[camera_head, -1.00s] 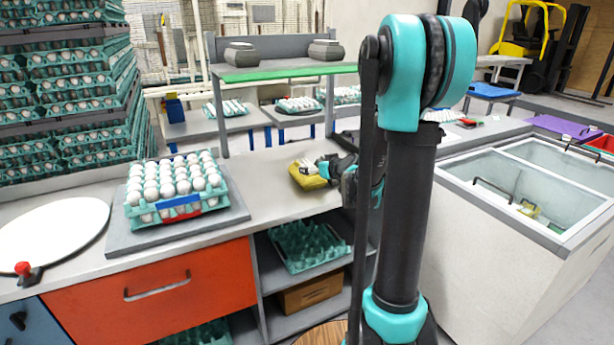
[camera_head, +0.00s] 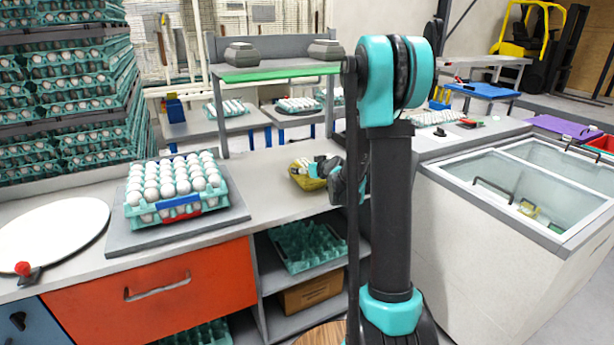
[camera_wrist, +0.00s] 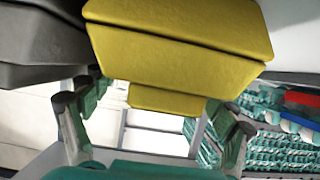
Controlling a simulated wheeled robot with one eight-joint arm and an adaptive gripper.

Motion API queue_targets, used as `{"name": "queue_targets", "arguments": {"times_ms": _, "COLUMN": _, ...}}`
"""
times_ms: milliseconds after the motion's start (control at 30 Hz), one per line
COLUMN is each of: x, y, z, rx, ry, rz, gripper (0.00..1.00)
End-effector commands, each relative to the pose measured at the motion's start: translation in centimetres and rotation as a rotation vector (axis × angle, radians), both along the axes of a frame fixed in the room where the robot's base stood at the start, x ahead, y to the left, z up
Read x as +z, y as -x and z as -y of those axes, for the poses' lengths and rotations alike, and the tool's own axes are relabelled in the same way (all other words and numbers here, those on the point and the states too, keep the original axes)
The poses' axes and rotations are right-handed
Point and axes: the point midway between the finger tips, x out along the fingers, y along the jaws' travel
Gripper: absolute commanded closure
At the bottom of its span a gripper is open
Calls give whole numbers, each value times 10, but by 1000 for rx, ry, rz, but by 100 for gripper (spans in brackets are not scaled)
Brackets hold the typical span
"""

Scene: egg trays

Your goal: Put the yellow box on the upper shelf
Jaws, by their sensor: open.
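The yellow box (camera_head: 299,173) lies on the counter below the shelf unit, its right part hidden by my gripper. In the wrist view the yellow box (camera_wrist: 180,45) is large at the top. A smaller yellow part shows below it. My gripper (camera_head: 318,169) is at the box's right side in the head view. In the wrist view my gripper (camera_wrist: 155,125) has its fingers spread wide, with the box beyond them; contact cannot be told. The upper shelf (camera_head: 280,73) has a green front edge and stands above the back of the counter.
Two grey boxes (camera_head: 241,54) (camera_head: 326,50) stand on the upper shelf with a gap between them. A tray of eggs (camera_head: 172,190) sits on a grey plate to the left. A glass-topped chest (camera_head: 480,220) stands at the right. Tall egg stacks (camera_head: 65,90) fill the far left.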

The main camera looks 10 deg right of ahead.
Motion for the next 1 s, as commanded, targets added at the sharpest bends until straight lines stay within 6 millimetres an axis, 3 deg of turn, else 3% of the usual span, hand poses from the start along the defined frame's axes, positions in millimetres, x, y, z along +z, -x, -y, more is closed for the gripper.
{"name": "queue_targets", "arguments": {"times_ms": 100, "x": 0, "y": 0, "z": 0, "rx": 0, "ry": 0, "rz": 0, "gripper": 15}}
{"name": "queue_targets", "arguments": {"times_ms": 633, "x": 1, "y": 0, "z": 0, "rx": 0, "ry": -1, "rz": 0, "gripper": 80}}
{"name": "queue_targets", "arguments": {"times_ms": 1000, "x": 7, "y": 0, "z": 0, "rx": 0, "ry": -1, "rz": 0, "gripper": 80}}
